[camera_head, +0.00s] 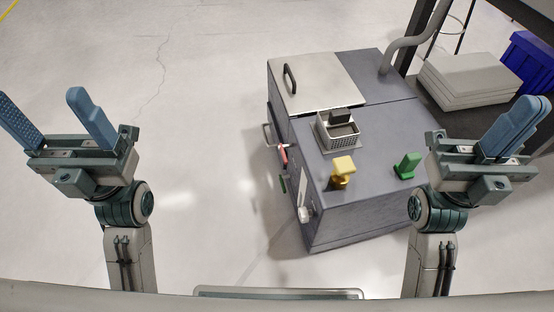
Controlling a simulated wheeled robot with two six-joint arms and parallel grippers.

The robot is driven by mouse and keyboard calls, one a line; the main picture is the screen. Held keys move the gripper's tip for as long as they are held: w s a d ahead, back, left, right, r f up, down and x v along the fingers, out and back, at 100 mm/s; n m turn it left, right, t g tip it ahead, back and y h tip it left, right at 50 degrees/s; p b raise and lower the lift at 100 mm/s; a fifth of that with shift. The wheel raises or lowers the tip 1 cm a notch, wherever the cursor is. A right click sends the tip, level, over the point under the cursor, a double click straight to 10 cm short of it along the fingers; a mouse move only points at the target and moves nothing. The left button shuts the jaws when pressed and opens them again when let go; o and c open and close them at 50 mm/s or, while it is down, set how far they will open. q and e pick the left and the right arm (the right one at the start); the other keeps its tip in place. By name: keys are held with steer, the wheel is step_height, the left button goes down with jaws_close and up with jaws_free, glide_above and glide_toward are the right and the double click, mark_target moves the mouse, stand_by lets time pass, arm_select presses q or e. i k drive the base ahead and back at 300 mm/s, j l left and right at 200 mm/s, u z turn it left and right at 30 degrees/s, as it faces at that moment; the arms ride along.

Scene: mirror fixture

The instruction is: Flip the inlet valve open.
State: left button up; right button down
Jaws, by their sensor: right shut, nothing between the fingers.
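A grey box-shaped machine (362,222) stands on the floor ahead, turned at an angle. Its top carries a yellow handle (343,167) near the front-left corner and a green handle (407,165) to the right. A red lever (283,155) and a small green part (283,184) show on its left side. I cannot tell for sure which is the inlet valve. My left gripper (42,96) is open and empty, well left of the machine. My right gripper (526,108) is shut and empty, right of the machine, touching none of these handles.
A mesh basket (338,133) sits on the machine's top, in front of a pale lid (318,82) with a black handle. A grey hose (400,45) rises at the back. Pale stacked slabs (465,82) and a blue crate (528,62) lie back right. Floor at left is clear.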

mark_target(280, 147)
steer(key=j+u, duration=0.1)
steer(key=j, duration=0.3)
steer(key=i+j, duration=0.15)
steer(key=j, duration=0.25)
steer(key=j+u, duration=0.15)
steer(key=j, duration=0.2)
steer(key=i+j, duration=0.15)
steer(key=j, duration=0.25)
steer(key=i+j+u, duration=0.15)
steer(key=j, duration=0.2)
steer(key=k+j, duration=0.05)
